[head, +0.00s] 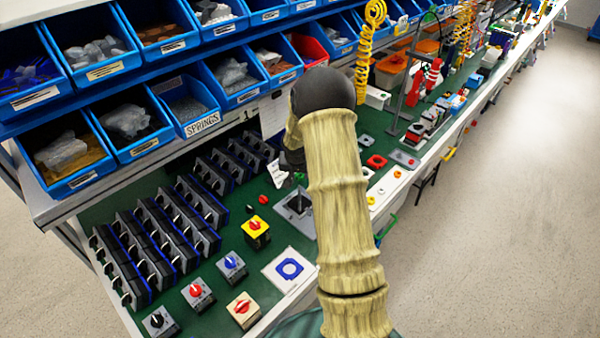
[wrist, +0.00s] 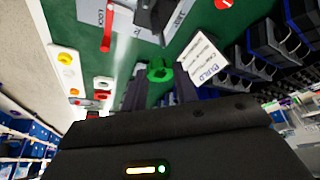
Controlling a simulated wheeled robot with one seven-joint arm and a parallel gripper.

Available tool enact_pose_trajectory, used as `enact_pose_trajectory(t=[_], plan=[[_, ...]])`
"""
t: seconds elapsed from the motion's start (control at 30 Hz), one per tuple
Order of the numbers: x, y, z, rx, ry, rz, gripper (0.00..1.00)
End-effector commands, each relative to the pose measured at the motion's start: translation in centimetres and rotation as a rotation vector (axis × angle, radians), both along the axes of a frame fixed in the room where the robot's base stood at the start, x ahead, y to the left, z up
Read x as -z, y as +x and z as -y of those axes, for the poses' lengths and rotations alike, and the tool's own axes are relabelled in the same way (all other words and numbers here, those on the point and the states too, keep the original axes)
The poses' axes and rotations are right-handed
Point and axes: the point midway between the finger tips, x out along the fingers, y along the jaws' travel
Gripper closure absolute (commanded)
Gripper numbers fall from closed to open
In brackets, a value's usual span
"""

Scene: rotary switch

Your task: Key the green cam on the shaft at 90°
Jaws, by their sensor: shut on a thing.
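The green cam (wrist: 160,70) shows in the wrist view between the fingertips of my gripper (wrist: 160,88). My gripper is shut on it. In the head view my arm hides most of the gripper, and a small green spot, likely the cam (head: 299,177), shows beside the arm. Ahead of the cam in the wrist view is a grey plate (wrist: 128,22) with a dark upright part (wrist: 155,14), where the shaft seems to be. The cam looks apart from it. The plate (head: 294,203) also shows in the head view, partly behind my arm. The cam's angle is unclear.
A white build card (wrist: 207,62) stands close to the gripper. Dark racked parts (head: 160,235) line the left of the green bench. Finished switches such as the yellow one (head: 256,228) stand in front. Blue bins (head: 195,118) overhang the back. A white strip (head: 390,190) holds coloured parts.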

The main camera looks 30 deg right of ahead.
Motion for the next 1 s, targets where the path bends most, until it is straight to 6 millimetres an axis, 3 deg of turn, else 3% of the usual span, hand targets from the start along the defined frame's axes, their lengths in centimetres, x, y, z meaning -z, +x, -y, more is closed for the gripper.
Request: enact_pose_trajectory(t=[0.6, 1.0], plan=[[4.3, -0.2, 0.3, 0.016, -0.001, 0.0, 0.92], [4.8, -0.1, 0.2, 0.014, -0.001, 0.001, 0.92]])
